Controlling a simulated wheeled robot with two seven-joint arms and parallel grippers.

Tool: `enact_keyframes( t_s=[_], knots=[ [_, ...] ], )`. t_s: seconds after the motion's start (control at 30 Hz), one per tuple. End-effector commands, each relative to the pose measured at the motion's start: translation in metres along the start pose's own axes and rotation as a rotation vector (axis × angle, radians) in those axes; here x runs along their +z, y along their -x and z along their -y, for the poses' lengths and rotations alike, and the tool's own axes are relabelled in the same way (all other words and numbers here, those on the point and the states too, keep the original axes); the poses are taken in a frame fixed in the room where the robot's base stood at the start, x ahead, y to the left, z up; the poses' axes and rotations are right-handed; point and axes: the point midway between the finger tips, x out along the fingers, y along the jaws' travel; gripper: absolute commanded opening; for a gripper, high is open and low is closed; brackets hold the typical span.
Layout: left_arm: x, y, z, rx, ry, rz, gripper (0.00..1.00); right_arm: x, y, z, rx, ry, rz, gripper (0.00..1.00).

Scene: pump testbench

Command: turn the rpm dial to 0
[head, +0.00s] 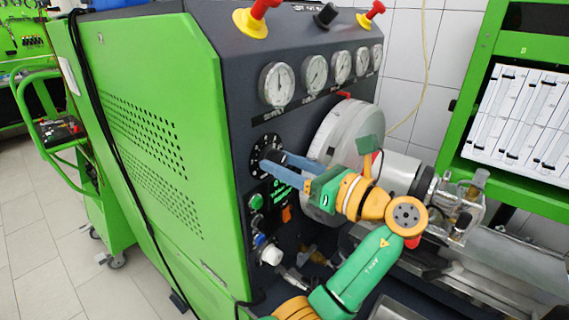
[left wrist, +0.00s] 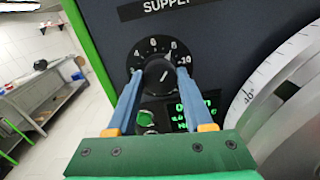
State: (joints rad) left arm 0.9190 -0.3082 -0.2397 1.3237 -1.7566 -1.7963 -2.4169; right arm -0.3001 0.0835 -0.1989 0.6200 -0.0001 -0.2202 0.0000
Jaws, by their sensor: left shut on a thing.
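The rpm dial (head: 259,143) is a round black dial with a white number scale on the dark front panel of the green test bench. In the left wrist view the dial (left wrist: 153,47) shows its upper numbers, up to 10, around a dark central knob (left wrist: 158,75). My left gripper (head: 267,162) reaches the dial from the right. Its two blue fingers (left wrist: 160,78) are closed on opposite sides of the knob. A light mark shows on the knob, but its exact reading is unclear. The fingers hide part of the scale. My right gripper is not in view.
A green digital display (head: 281,191) and a green button (head: 256,202) sit below the dial. A large grey graduated disc (head: 329,138) stands close on the right. Several gauges (head: 314,74) and red and black knobs are above. Open floor lies left of the bench.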

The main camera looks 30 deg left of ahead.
Motion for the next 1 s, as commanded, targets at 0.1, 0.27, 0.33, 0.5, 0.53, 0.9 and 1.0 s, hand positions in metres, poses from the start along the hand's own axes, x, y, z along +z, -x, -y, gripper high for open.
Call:
enact_keyframes(
  t_s=[0.1, 0.27, 0.33, 0.5, 0.53, 0.9, 1.0],
  knots=[
    [-0.001, 0.0, 0.0, -0.001, 0.021, -0.002, 0.0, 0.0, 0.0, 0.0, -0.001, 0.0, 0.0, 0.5],
    [-0.001, 0.0, 0.0, -0.001, 0.096, -0.001, 0.0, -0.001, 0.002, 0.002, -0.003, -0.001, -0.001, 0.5],
    [-0.001, 0.0, 0.0, 0.0, 0.145, 0.0, 0.0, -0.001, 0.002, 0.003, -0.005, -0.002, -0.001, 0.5],
    [-0.002, 0.0, 0.001, 0.0, 0.296, 0.002, 0.0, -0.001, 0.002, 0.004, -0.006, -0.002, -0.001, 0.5],
    [-0.002, 0.0, 0.001, 0.0, 0.325, 0.002, 0.0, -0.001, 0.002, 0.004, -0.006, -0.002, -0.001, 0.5],
    [-0.003, 0.0, 0.001, 0.002, 0.679, 0.009, 0.0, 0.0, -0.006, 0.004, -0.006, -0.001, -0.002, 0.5],
    [-0.004, 0.0, 0.001, 0.002, 0.774, 0.011, 0.0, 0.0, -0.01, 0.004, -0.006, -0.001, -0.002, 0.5]
  ],
)
